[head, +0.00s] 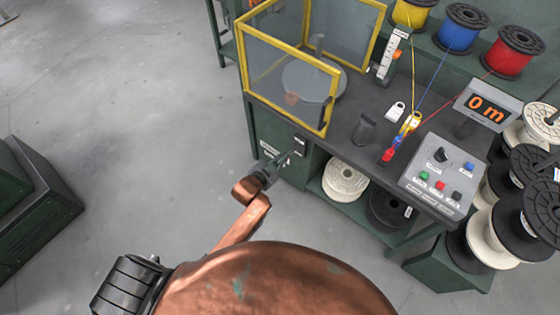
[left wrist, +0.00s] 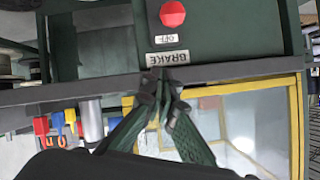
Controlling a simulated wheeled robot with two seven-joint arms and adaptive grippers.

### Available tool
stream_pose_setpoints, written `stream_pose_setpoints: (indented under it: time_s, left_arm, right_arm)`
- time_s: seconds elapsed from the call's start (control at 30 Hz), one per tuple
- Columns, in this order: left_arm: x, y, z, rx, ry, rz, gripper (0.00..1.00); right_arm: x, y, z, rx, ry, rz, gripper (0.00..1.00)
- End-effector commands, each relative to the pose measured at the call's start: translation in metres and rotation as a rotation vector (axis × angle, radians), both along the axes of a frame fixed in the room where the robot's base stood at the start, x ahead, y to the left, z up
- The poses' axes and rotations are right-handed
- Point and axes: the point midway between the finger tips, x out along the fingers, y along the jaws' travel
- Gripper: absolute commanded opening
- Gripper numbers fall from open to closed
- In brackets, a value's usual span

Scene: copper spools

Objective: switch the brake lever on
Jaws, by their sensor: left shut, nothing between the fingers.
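The green bench cabinet's front panel (head: 276,140) carries a brake label (head: 269,149). My right gripper is not in view.
A yellow-framed clear guard (head: 330,100) stands on the bench above the panel. Spools of wire sit behind, below and right of the bench.

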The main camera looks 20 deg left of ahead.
Motion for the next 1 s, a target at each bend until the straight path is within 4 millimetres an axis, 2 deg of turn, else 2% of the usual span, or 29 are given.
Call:
stream_pose_setpoints:
  time_s: [0.1,0.27,0.4,0.53,1.0]
  left_arm:
    - [0.023,-0.007,-0.015,-0.001,0.001,-0.001,0.00]
    - [0.048,-0.012,-0.030,0.001,0.003,0.000,0.00]
    - [0.042,-0.002,-0.050,0.000,0.005,0.000,0.00]
    - [0.042,0.003,-0.058,0.000,0.002,0.000,0.00]
    - [0.041,0.005,-0.060,0.000,0.000,-0.001,0.00]
  right_arm:
    - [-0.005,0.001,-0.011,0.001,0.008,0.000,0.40]
    - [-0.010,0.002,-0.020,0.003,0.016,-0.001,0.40]
    - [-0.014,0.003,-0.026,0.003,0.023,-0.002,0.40]
    - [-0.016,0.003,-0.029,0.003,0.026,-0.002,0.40]
    - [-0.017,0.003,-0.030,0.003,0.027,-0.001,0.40]
